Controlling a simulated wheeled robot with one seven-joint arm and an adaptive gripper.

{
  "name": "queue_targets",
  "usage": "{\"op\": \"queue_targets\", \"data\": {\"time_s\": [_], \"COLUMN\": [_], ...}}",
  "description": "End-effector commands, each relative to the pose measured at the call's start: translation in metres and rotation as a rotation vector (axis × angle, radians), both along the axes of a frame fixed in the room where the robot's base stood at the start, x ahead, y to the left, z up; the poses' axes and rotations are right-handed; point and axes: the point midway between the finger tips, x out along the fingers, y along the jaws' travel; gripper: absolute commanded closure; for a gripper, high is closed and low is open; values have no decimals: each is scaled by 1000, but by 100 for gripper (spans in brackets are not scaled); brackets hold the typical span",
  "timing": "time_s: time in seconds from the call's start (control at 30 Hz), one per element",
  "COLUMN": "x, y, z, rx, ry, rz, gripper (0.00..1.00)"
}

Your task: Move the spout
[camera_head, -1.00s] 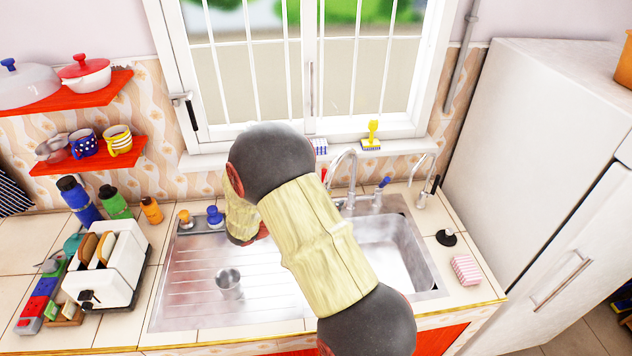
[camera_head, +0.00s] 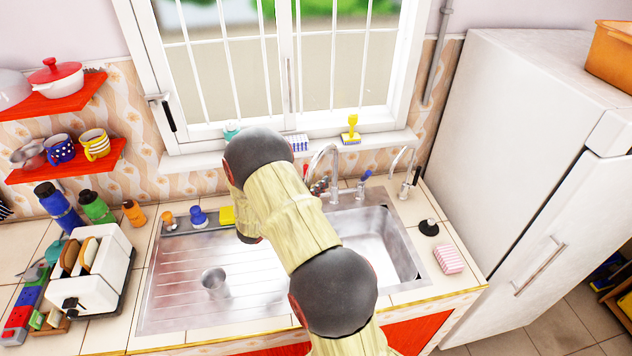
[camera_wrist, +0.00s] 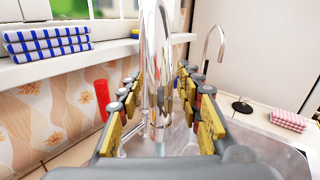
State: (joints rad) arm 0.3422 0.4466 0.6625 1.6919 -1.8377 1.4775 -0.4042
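The spout (camera_head: 324,160) is a shiny chrome arched tap at the back of the steel sink (camera_head: 408,262). In the wrist view the spout (camera_wrist: 157,70) stands upright in the middle, close to the camera. My gripper (camera_wrist: 160,88) is open, with one yellow-padded finger on each side of the spout. Gaps show between the spout and both fingers, so it does not look gripped.
A second thin tap (camera_head: 402,165) stands to the right. A blue-handled tap lever (camera_head: 363,182) is between them. The window sill (camera_wrist: 75,70) with striped cloths (camera_wrist: 45,42) runs behind. A white fridge (camera_head: 520,150) bounds the right side.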

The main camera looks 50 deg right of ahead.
Motion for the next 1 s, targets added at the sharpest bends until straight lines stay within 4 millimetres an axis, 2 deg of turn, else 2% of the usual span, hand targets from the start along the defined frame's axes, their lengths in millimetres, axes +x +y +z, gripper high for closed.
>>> {"op": "queue_targets", "data": {"time_s": [0.37,1.0], "x": [0,0], "y": [-6,-5], "z": [0,0], "rx": [0,0], "ry": [0,0], "rz": [0,0], "gripper": [66,100]}}
